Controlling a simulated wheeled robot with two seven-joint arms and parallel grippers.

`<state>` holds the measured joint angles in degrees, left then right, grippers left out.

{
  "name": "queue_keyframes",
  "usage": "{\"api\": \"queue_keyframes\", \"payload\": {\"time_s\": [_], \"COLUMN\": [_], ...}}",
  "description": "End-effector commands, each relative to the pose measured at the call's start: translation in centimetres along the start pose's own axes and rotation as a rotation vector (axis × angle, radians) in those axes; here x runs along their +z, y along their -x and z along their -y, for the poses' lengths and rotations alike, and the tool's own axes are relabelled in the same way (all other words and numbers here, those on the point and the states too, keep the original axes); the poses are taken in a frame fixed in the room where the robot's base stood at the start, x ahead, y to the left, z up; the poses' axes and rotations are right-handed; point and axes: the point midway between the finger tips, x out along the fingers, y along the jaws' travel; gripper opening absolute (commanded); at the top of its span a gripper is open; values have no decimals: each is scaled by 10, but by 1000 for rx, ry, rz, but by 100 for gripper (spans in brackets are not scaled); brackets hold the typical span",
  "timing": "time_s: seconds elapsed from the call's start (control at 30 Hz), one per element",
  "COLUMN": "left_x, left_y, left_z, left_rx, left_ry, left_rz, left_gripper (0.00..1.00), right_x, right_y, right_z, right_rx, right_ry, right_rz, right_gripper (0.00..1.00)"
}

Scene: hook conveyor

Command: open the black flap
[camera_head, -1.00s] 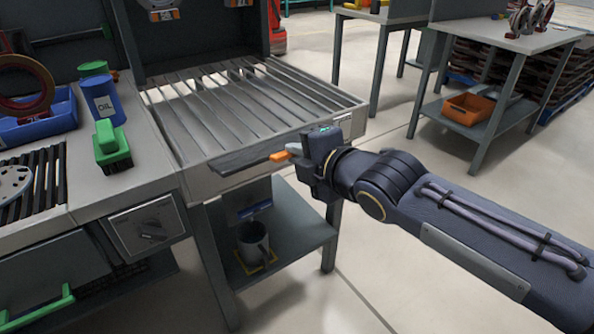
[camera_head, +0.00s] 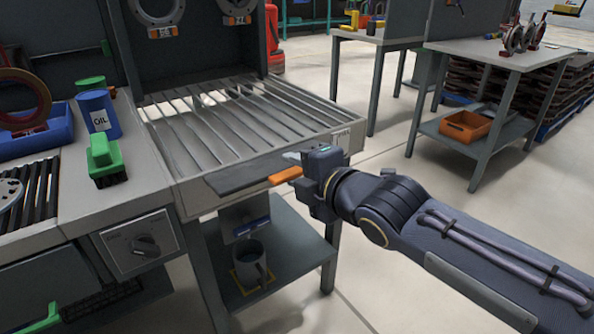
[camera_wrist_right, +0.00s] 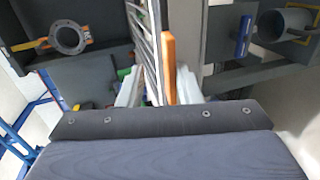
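The black flap (camera_head: 236,174) is a flat dark plate at the front edge of the slatted conveyor table, with an orange handle (camera_head: 286,175) at its right end. My right gripper (camera_head: 292,157) is at that end, just behind the handle in the head view. In the right wrist view, the pale fingertips of my right gripper (camera_wrist_right: 158,88) stand apart. The orange handle (camera_wrist_right: 168,68) shows between them, nearer the right finger, with a gap to the left one. Whether a finger touches it I cannot tell. My left gripper is out of view.
The slatted table (camera_head: 168,190) fills the middle. A mug (camera_head: 250,268) stands on the shelf below. An orange bin (camera_head: 464,126) sits under the right table; floor between is clear.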

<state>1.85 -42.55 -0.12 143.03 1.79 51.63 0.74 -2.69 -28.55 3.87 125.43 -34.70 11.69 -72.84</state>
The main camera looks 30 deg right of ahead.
Motion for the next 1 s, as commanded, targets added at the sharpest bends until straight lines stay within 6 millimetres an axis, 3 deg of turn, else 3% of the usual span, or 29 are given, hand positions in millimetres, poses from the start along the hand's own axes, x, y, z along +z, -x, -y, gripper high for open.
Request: {"api": "queue_keyframes", "payload": {"time_s": [0.23,0.63,1.0], "left_x": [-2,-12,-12], "left_y": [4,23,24], "left_z": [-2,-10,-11], "left_rx": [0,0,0], "left_ry": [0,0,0], "left_rz": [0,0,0], "left_gripper": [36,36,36], "right_x": [0,0,0], "right_y": [9,70,78], "right_z": [-4,-3,0], "right_rx": [6,5,0], "right_ry": [0,0,0], "right_rz": [0,0,0], "right_gripper": [31,31,31]}}
